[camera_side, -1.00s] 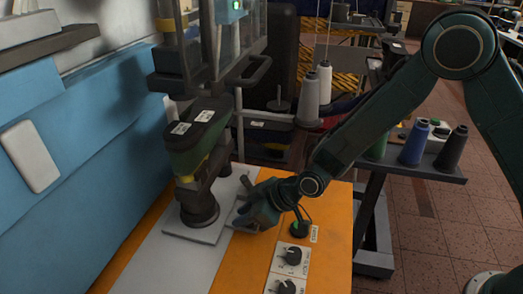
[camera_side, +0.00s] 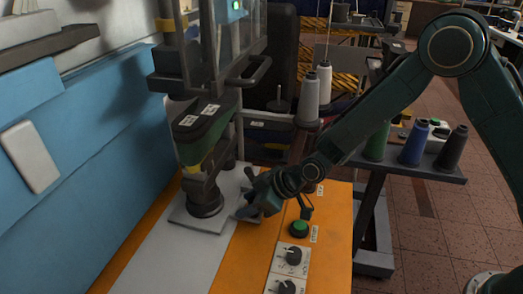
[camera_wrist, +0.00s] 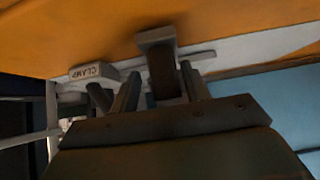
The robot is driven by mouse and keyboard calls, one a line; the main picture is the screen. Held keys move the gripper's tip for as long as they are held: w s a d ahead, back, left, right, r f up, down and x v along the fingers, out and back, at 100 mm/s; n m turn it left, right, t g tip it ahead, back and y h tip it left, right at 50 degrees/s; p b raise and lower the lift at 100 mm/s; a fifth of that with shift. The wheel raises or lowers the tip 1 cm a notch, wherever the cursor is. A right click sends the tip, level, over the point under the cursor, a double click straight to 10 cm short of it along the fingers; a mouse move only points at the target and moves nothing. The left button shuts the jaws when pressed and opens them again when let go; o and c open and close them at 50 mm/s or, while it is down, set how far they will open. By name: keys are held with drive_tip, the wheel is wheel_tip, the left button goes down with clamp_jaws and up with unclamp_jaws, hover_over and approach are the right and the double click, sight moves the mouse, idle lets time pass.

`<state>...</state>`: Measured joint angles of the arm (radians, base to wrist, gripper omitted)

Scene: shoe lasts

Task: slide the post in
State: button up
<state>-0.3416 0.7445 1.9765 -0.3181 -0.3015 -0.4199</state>
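A green shoe last (camera_side: 205,130) with white labels sits on a dark post (camera_side: 205,196) that stands upright on a grey plate (camera_side: 190,222). My gripper (camera_side: 248,208) is low at the plate's right side, beside a small grey part. In the wrist view a grey bracket with a dark face (camera_wrist: 160,68) shows ahead, between the dark fingers of my gripper (camera_wrist: 160,88). Whether the fingers press on the bracket or only stand around it cannot be told. The underside of the post is hidden.
A block lettered CLAMP (camera_wrist: 94,72) is beside the bracket. A blue panel (camera_side: 90,150) borders the left. Thread spools (camera_side: 415,143) stand on a shelf.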

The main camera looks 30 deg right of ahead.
drive_tip(key=shift+s+r, duration=0.1)
drive_tip(key=v, duration=1.3)
drive_tip(key=shift+r, duration=0.2)
drive_tip(key=shift+s+d, duration=0.15)
idle(0.3)
drive_tip(key=s+d+r+m+h, duration=0.4)
drive_tip(key=s+d+r, duration=0.6)
drive_tip(key=d+r, duration=0.15)
drive_tip(key=s+d+r+m+h, duration=0.1)
drive_tip(key=s+d+m, duration=0.1)
drive_tip(key=s, duration=0.5)
drive_tip(key=s+d+r+m+h, duration=0.1)
drive_tip(key=s+d+r+m, duration=0.1)
drive_tip(key=s+d, duration=0.3)
drive_tip(key=s+m, duration=0.1)
drive_tip(key=s, duration=0.1)
drive_tip(key=shift+s+d+r+g, duration=0.2)
drive_tip(key=shift+s+d+g, duration=0.1)
drive_tip(key=shift+g, duration=0.1)
